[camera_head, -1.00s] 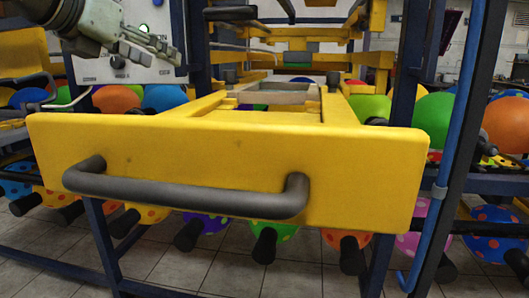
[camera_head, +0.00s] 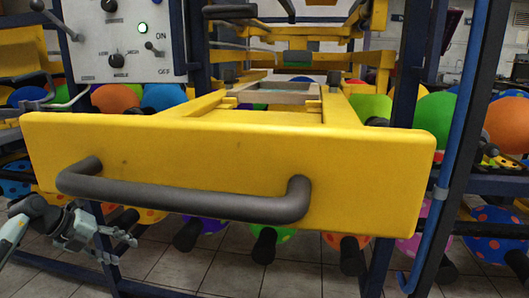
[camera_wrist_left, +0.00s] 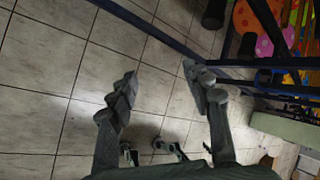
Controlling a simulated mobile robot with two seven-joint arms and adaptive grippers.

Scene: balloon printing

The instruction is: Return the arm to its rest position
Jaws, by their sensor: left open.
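My left gripper (camera_head: 120,246) is low at the left in the head view, below and left of the yellow drawer's dark handle and apart from it. It is open, and in the left wrist view its two fingers (camera_wrist_left: 158,82) are spread with only tiled floor between them. My left arm comes in from the left edge. My right gripper is in neither view.
The yellow drawer front (camera_head: 240,160) with its dark handle (camera_head: 190,197) fills the middle. A control panel (camera_head: 120,40) with a lit green light is above left. Colored balloons (camera_head: 435,118) hang on blue racks (camera_head: 475,90). Tiled floor (camera_wrist_left: 50,60) lies below my gripper.

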